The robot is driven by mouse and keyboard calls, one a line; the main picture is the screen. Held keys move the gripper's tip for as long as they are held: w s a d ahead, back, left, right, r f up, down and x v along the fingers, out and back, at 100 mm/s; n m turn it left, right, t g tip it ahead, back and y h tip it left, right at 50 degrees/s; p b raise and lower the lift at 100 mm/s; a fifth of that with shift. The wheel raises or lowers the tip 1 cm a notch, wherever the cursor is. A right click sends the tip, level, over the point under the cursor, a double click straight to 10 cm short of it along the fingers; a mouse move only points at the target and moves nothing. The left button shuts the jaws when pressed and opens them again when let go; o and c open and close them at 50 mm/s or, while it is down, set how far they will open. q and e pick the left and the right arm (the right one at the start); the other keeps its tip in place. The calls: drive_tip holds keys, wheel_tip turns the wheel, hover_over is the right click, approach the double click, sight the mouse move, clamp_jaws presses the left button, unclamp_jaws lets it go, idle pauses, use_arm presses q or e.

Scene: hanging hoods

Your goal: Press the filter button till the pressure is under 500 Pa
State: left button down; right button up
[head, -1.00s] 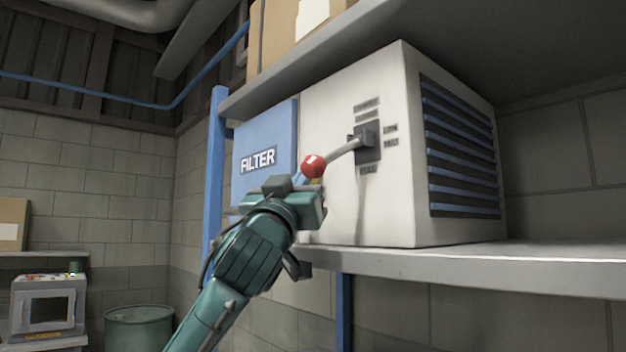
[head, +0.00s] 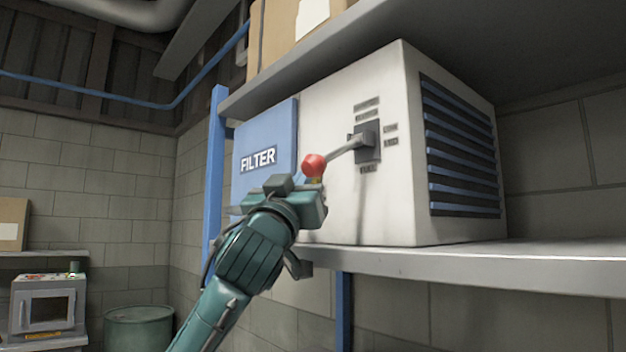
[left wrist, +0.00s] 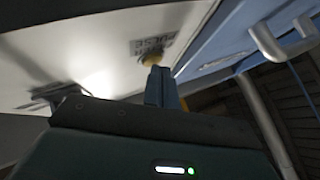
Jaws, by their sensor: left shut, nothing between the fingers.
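The filter unit (head: 370,205) is a white box with a blue door marked FILTER (head: 258,160), standing on a shelf. A lever with a red ball knob (head: 313,165) sticks out of its front. In the left wrist view a round yellow button (left wrist: 152,60) sits on the white face beside a label that seems to read PULSE (left wrist: 152,45). My left gripper (head: 305,190) is in front of the unit, just below the red knob, and hides most of the button there. Its shut, empty fingers (left wrist: 160,85) point at the button; I cannot tell whether they touch. No pressure reading is visible.
The grey shelf (head: 480,268) runs under the unit, and a blue post (head: 216,170) stands at its left. Cardboard boxes (head: 275,40) lie on the shelf above. A green barrel (head: 138,328) and a small oven-like box (head: 47,305) stand at the lower left.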

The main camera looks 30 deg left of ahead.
use_arm(q)
drive_tip(key=shift+s+a, duration=0.2)
drive_tip(key=shift+s, duration=0.3)
drive_tip(key=shift+s+a+b, duration=0.25)
drive_tip(key=shift+s+a, duration=0.05)
drive_tip(key=shift+s, duration=0.45)
drive_tip(key=shift+s+a+b, duration=0.25)
drive_tip(key=shift+s+a, duration=0.1)
drive_tip(key=shift+s, duration=0.45)
drive_tip(key=shift+s+a+b, duration=0.25)
drive_tip(key=shift+s+a, duration=0.05)
drive_tip(key=shift+s, duration=0.45)
